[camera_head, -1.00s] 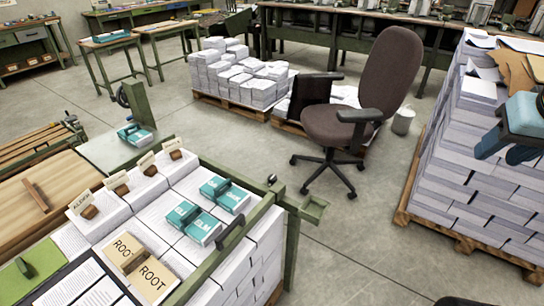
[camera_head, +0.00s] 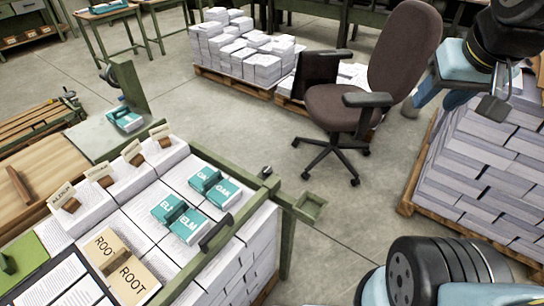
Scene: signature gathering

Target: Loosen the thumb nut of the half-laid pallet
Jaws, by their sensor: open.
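A low block of paper stacks (camera_head: 140,212) fills the lower left, with a green frame rail (camera_head: 232,220) along its right side. A small dark round knob (camera_head: 266,172) sits at the far corner of that rail; it may be the thumb nut, but it is too small to tell. A black handle (camera_head: 215,233) is on the rail nearer to me. My gripper (camera_head: 450,106) is at the upper right, its fingers apart, pointing down. It is well to the right of the rail and holds nothing that I can see.
Teal blocks marked ELM (camera_head: 188,226) and OAK (camera_head: 222,194) and tan ROOT cards (camera_head: 132,276) lie on the stacks. A small green tray (camera_head: 311,205) juts from the rail. An office chair (camera_head: 345,105) stands behind, a tall paper pallet (camera_head: 480,165) at right.

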